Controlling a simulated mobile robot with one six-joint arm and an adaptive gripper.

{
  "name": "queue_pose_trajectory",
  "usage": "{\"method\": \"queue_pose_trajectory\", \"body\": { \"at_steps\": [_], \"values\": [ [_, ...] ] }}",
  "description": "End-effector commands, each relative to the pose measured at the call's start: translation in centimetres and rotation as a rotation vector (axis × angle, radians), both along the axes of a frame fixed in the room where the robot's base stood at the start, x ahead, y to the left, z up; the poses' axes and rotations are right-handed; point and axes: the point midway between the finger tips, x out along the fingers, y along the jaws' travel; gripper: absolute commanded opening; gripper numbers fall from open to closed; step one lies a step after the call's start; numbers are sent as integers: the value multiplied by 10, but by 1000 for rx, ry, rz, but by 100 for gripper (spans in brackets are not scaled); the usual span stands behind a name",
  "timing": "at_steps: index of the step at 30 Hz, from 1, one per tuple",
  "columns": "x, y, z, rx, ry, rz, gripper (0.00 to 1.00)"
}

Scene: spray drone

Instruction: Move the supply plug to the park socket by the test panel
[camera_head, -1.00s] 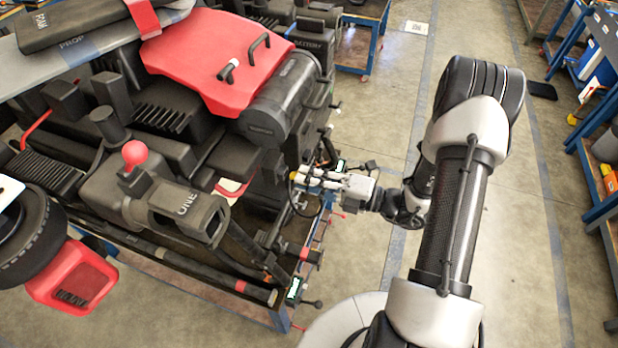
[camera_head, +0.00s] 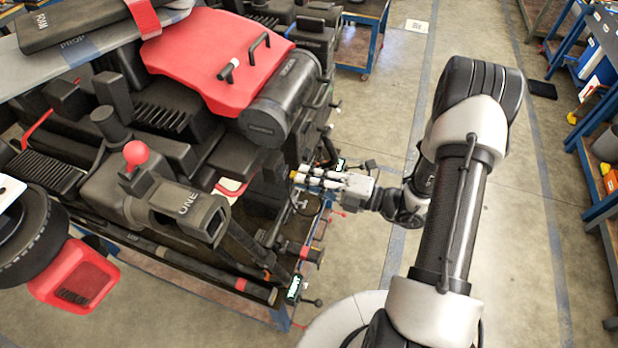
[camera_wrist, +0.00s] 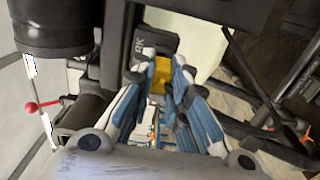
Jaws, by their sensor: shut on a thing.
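My gripper (camera_head: 306,179) reaches in from the right to the right side of the dark drone rig, with its white and blue fingers pointing left. In the wrist view my gripper (camera_wrist: 158,88) is shut on a small yellow piece, which I take for the supply plug (camera_wrist: 157,73). A yellow tip of the plug (camera_head: 296,175) shows beyond the fingers in the head view. A dark block marked "RK", seemingly the park socket (camera_wrist: 152,43), lies just beyond the plug. I cannot tell whether the plug touches it or is in it. The test panel is not clearly identifiable.
A dark cylinder (camera_head: 275,105) and a red cover (camera_head: 215,62) stand close to my gripper on the left. Thin rods with round knobs stick out along the blue frame. A bench (camera_head: 600,205) stands far right.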

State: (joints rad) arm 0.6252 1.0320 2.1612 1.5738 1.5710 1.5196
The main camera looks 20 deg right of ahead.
Motion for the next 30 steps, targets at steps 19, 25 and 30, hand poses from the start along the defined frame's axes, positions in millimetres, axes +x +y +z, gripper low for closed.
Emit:
{"method": "queue_pose_trajectory", "body": {
  "at_steps": [19, 25, 30],
  "values": [
    [0, 0, 0, 0, 0, 0, 0],
    [3, 3, 0, 0, 0, 0, 0],
    [5, 7, 1, -1, -1, 1, 0]
  ]
}}
